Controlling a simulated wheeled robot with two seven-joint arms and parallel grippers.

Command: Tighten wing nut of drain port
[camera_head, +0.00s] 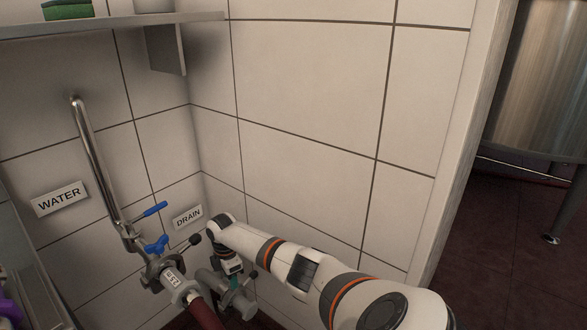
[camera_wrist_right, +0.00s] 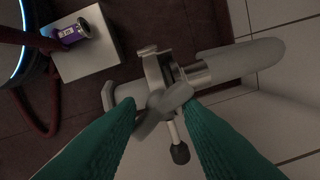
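The drain port shows in the head view as grey pipework (camera_head: 243,306) low in the corner, below the DRAIN label (camera_head: 188,217), partly hidden by my right arm. In the right wrist view, a metal clamp (camera_wrist_right: 153,68) sits around the drain pipe (camera_wrist_right: 228,66). Its grey wing nut (camera_wrist_right: 167,99) lies diagonally between the green fingers of my right gripper (camera_wrist_right: 158,104). The fingers are apart, on either side of the nut; firm contact cannot be made out. My right gripper also shows at the drain (camera_head: 234,279) in the head view. My left gripper is out of view.
A black-knobbed lever (camera_wrist_right: 180,153) hangs beside the clamp. The water pipe (camera_head: 97,165) with blue handles (camera_head: 155,209) and a dark red hose (camera_head: 207,316) stands to the left of my gripper. Tiled walls (camera_head: 300,100) close in the corner. A white block (camera_wrist_right: 88,45) stands nearby.

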